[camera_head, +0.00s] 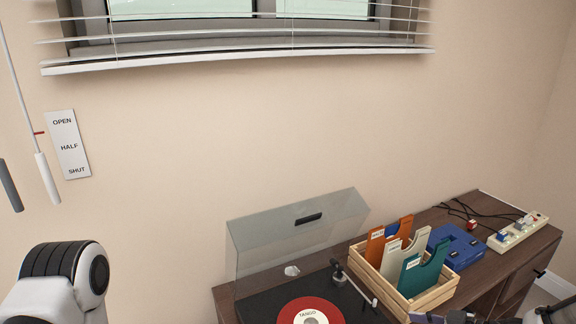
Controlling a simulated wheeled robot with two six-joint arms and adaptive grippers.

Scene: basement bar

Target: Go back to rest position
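A white and black link of my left arm shows at the lower left, and its gripper is out of view. Dark parts at the bottom right edge look like my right gripper (458,318). They are cut off by the frame, so I cannot tell whether it is open or shut, or whether it holds anything. A white blind wand (47,178) with a red marker hangs beside a plate (68,144) reading OPEN, HALF, SHUT. The marker is near the HALF level. The blind (240,55) is raised to the upper part of the view.
A wooden cabinet holds a record player with a red record (310,311) and its clear lid (298,232) up. A wooden crate (437,294) with dividers, a blue device (457,246) and a power strip (518,233) stand right of it. A grey rod (10,187) hangs at the left edge.

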